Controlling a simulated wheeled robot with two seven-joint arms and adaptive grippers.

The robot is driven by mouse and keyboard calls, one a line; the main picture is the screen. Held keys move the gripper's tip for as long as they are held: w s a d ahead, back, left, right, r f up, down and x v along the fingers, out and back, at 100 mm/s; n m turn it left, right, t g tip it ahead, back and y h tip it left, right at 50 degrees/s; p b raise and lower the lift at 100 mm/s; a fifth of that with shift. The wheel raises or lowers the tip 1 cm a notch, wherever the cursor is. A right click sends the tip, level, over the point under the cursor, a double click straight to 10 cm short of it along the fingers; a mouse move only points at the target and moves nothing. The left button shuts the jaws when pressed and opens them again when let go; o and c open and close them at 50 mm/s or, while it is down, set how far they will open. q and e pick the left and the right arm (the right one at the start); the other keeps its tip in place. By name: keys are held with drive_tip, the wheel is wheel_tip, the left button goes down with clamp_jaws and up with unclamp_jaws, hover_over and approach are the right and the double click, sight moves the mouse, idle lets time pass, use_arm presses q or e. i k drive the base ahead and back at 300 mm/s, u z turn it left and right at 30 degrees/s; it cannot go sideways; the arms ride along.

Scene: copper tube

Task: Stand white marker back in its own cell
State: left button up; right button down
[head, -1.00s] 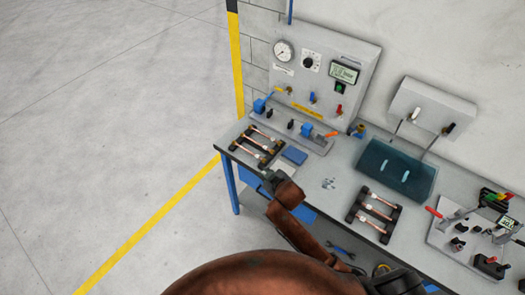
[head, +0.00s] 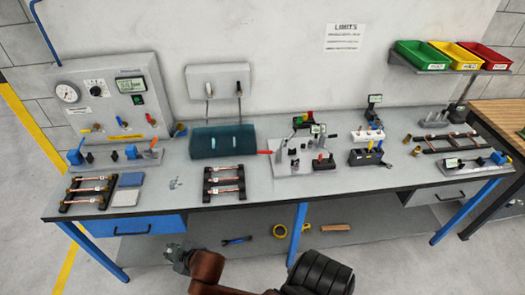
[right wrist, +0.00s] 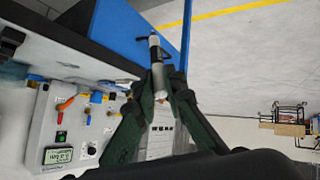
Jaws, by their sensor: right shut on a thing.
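My right gripper (head: 173,253) is low in front of the bench at the bottom of the head view. In the right wrist view its fingers (right wrist: 162,82) are shut on the white marker (right wrist: 156,58), a slim pale stick with a dark end pointing away from the fingers. I cannot make out the marker in the head view. A black block (head: 368,158) with small coloured tops and a white block (head: 368,138) stand on the bench right of centre. Their cells are too small to make out. My left gripper is not in view.
The bench top (head: 265,187) has free room along its front middle. Copper tube racks (head: 88,192) (head: 224,182) stand at left and centre, before a gauge panel (head: 110,97) and a teal tray (head: 222,142). A blue drawer (head: 145,226) hangs under the left end.

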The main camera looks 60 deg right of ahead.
sight(354, 162)
drive_tip(key=k, duration=1.1)
drive_tip(key=u, duration=1.95)
drive_tip(key=k, duration=2.8)
drive_tip(key=z, duration=3)
